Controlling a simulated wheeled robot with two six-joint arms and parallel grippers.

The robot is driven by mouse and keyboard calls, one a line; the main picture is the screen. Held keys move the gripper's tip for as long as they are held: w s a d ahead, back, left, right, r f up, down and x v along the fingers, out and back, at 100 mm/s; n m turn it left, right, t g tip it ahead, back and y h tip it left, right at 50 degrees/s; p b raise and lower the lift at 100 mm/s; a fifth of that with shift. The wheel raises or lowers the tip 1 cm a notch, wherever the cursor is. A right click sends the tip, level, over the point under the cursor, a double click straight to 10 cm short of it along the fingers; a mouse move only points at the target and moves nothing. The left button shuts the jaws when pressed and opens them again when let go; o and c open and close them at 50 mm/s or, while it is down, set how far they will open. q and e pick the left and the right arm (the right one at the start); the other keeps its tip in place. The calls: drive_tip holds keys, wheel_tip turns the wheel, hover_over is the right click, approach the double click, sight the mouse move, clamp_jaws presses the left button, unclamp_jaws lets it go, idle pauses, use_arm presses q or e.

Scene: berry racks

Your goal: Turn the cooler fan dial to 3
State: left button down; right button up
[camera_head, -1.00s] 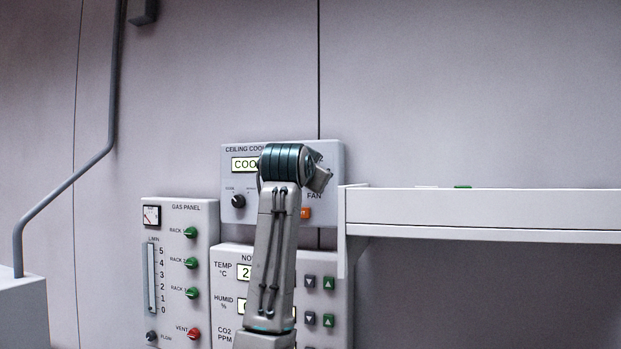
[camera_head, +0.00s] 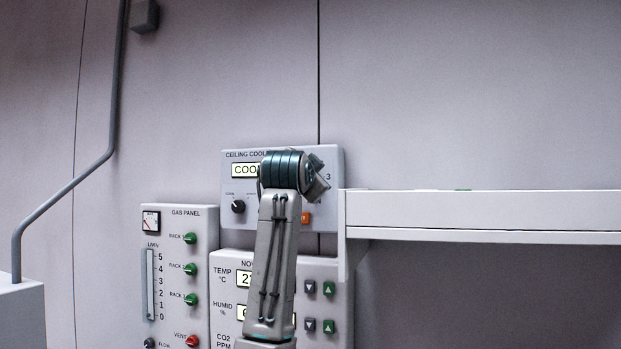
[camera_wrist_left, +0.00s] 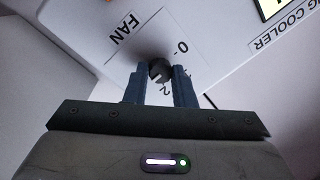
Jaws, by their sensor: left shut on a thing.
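The ceiling cooler panel (camera_head: 232,213) is a pale box on the wall, with a lit display (camera_head: 244,171) partly covered by my left arm. The fan dial (camera_wrist_left: 159,69) is a small dark round knob in the left wrist view, beside the FAN label and the printed 0 and 2. My left gripper (camera_wrist_left: 158,76) is shut on the dial, one blue finger on each side. Its exact pointer direction is hard to tell. In the head view my wrist hides the dial, and a printed 3 (camera_head: 328,177) shows to its right. My right gripper is not in view.
Another black knob (camera_head: 238,206) and an orange button (camera_head: 306,217) are on the same panel. A gas panel (camera_head: 181,225) and a control panel with arrow buttons (camera_head: 321,266) lie below. A white shelf (camera_head: 480,209) juts out at right.

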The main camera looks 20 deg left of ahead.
use_arm(q)
drive_tip(key=c, duration=1.2)
unclamp_jaws()
drive_tip(key=shift+f, duration=0.1)
drive_tip(key=s+d+b, duration=0.1)
drive_tip(key=s+b, duration=0.4)
drive_tip(key=s, duration=0.5)
drive_tip(key=shift+s, duration=0.35)
